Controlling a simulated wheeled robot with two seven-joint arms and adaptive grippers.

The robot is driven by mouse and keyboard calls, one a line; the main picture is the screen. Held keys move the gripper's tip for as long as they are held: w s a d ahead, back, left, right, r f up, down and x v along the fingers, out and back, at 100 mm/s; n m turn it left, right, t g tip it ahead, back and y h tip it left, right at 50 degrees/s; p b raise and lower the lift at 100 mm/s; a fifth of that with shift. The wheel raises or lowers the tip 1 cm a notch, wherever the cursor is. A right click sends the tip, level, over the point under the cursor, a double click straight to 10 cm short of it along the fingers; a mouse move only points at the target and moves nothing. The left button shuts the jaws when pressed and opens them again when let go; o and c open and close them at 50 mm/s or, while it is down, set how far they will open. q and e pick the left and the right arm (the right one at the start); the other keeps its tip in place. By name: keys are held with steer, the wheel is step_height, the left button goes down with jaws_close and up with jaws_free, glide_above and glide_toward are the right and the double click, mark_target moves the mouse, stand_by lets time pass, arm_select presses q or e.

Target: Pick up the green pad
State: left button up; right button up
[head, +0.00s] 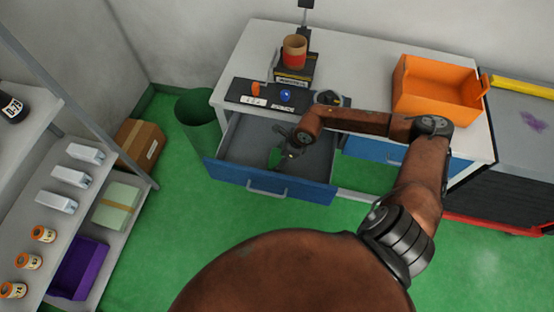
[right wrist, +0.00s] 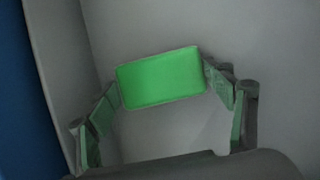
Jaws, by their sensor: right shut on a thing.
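The green pad (right wrist: 160,79) is a bright green, rounded rectangle. It lies between the two fingertips of my right gripper (right wrist: 163,86) in the right wrist view, and the gripper is shut on it. In the head view, my right gripper (head: 286,155) reaches down into the open drawer (head: 240,146) of the workbench, and a bit of the green pad (head: 274,158) shows beside the fingers. I cannot tell whether the pad touches the drawer floor. My left gripper is not in view.
The drawer's blue front (head: 270,184) and grey side walls surround the gripper. A green waste bin (head: 198,118) stands left of the drawer.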

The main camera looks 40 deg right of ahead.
mark_target(278, 159)
step_height(278, 159, up, 10)
steer(key=p, duration=0.2)
steer(key=o, duration=0.6)
steer(key=c, duration=0.5)
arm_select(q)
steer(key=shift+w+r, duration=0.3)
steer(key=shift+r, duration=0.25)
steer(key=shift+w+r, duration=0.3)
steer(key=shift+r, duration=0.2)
arm_select(e)
steer(key=shift+w, duration=0.1)
